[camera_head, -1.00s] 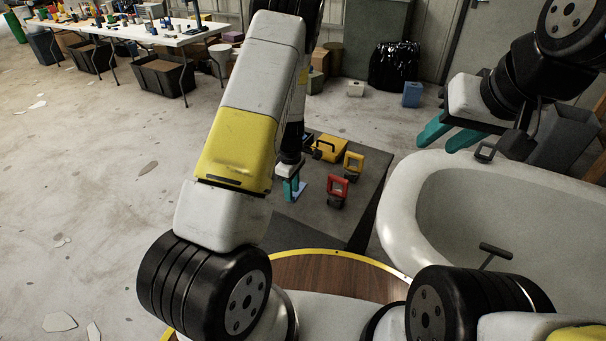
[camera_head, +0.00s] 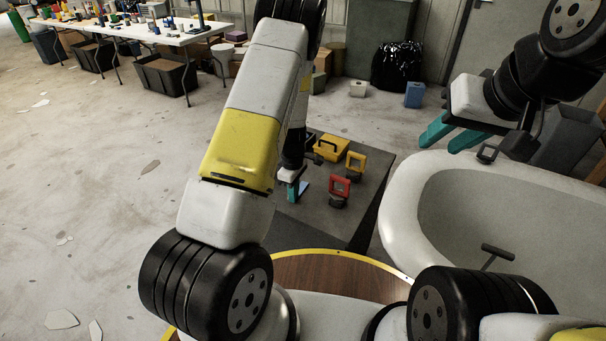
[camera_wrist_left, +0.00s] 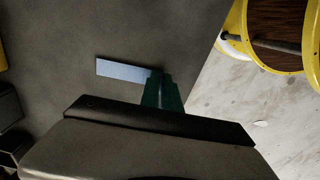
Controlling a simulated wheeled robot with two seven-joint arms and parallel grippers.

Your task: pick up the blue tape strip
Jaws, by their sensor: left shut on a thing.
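The blue tape strip (camera_wrist_left: 122,70) is a thin flat light-blue piece over the dark table top (camera_wrist_left: 60,45) in the left wrist view. It also shows as a small pale-blue patch in the head view (camera_head: 304,187). My left gripper (camera_wrist_left: 162,80) has its teal fingers together on the strip's right end, which they hide. In the head view my left gripper (camera_head: 292,192) points down, close to the table top. I cannot tell whether the strip is clear of the surface. My right gripper (camera_head: 452,137) is open and empty beside the white hull mould (camera_head: 405,190).
A red-framed tool (camera_head: 339,188), a yellow-framed tool (camera_head: 355,163) and a yellow case (camera_head: 331,148) stand on the table close to my left gripper. The mould's rim lies to the right. A bench (camera_head: 170,35) stands far back left.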

